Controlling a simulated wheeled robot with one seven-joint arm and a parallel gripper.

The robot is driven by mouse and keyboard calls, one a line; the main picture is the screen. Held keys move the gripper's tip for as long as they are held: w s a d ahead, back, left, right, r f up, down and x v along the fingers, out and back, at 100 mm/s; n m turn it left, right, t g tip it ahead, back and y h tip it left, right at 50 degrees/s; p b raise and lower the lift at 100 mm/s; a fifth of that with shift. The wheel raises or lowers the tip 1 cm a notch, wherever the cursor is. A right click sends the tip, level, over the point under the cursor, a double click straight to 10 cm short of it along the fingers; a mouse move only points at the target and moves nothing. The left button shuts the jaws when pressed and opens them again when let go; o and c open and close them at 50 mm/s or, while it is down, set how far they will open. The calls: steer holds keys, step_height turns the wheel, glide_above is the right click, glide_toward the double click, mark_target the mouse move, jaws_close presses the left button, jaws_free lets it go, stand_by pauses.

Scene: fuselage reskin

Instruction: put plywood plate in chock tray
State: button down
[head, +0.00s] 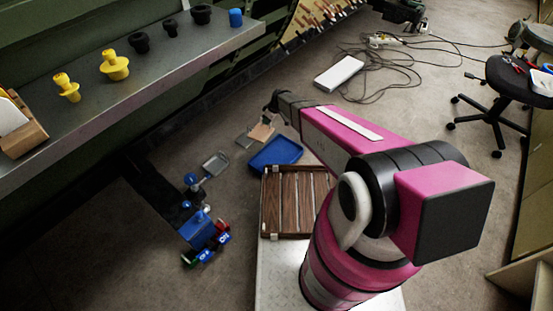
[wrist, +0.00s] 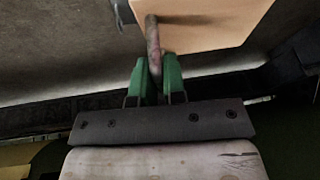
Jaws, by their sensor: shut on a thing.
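The plywood plate (head: 262,132) is a small tan square just below my gripper (head: 271,104) in the head view. In the wrist view the plate (wrist: 215,22) fills the top, close beyond the green fingertips. My gripper (wrist: 158,72) is shut on a narrow grey-brown piece (wrist: 153,42) that overlaps the plate's near edge and looks like its grip. Which tray is the chock tray is not marked. A blue tray (head: 258,164) lies on the floor just below and right of the plate. A brown slatted wooden tray (head: 265,215) stands nearer, beside my arm.
A small grey tray (head: 215,163) and a cluster of blue, red and green items (head: 205,235) are on the floor at left. A shelf (head: 150,75) holds yellow and black parts. Cables (head: 385,75) and a white box (head: 338,73) lie farther back. A chair (head: 500,90) stands right.

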steer(key=s+a+f+n, duration=0.2)
steer(key=s+a+f, duration=0.15)
steer(key=f, duration=0.65)
steer(key=shift+g, duration=0.3)
steer(key=shift+w+d+f, duration=0.75)
steer(key=shift+d+f, duration=1.05)
steer(key=shift+f, duration=0.05)
steer(key=shift+w+d+f, duration=0.7)
steer(key=shift+d+f, duration=1.05)
steer(key=shift+f, duration=0.05)
steer(key=shift+w+d+f, duration=0.75)
steer(key=shift+d+f, duration=1.05)
steer(key=shift+f, duration=0.05)
steer(key=shift+f, duration=0.15)
steer(key=c, duration=1.2)
jaws_free()
